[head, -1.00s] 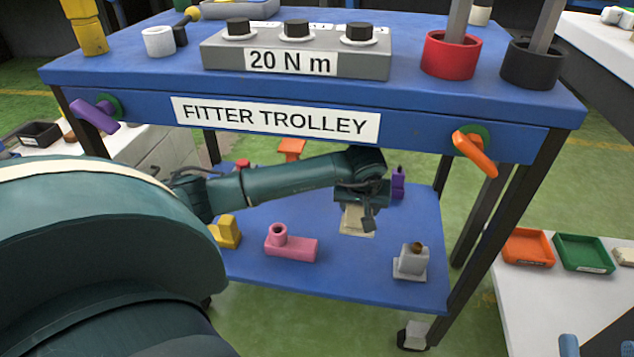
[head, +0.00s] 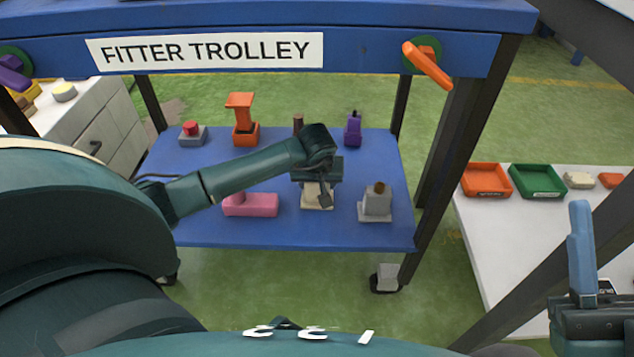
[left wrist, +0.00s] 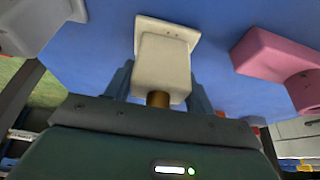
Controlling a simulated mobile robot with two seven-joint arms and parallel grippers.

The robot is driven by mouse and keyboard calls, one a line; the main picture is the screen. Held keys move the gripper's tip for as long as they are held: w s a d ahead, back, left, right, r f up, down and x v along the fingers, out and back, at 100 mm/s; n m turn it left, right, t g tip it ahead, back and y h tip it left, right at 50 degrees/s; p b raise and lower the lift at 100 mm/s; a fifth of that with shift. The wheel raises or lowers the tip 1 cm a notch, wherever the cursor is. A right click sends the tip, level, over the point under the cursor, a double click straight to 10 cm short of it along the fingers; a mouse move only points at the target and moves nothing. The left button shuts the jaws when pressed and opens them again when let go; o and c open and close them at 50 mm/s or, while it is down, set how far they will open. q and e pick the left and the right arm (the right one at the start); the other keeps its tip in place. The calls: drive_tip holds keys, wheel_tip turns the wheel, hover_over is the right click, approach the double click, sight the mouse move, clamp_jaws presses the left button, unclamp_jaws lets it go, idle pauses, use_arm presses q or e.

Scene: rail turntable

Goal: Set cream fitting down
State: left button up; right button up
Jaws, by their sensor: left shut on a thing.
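The cream fitting (head: 312,201) is upright, base down, over the front middle of the trolley's blue lower shelf (head: 290,233). My left gripper (head: 318,187) is shut on it from above. In the left wrist view the cream fitting (left wrist: 162,62) shows a square base plate, a block body and a brass-coloured stub between the fingers (left wrist: 158,90). The base is at or very near the shelf; I cannot tell whether it touches. My right gripper (head: 600,265) is partly in view at the lower right, apparently open and empty, away from the trolley.
A pink fitting (head: 252,206) stands left of the cream one and a grey fitting (head: 376,204) right of it. Behind are an orange fitting (head: 243,122), a red-topped grey one (head: 192,134) and a purple one (head: 353,130). The upper deck (head: 360,58) overhangs. The shelf's front strip is clear.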

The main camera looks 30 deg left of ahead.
use_arm(q)
drive_tip(key=shift+f, duration=0.1)
drive_tip(key=o, duration=1.2)
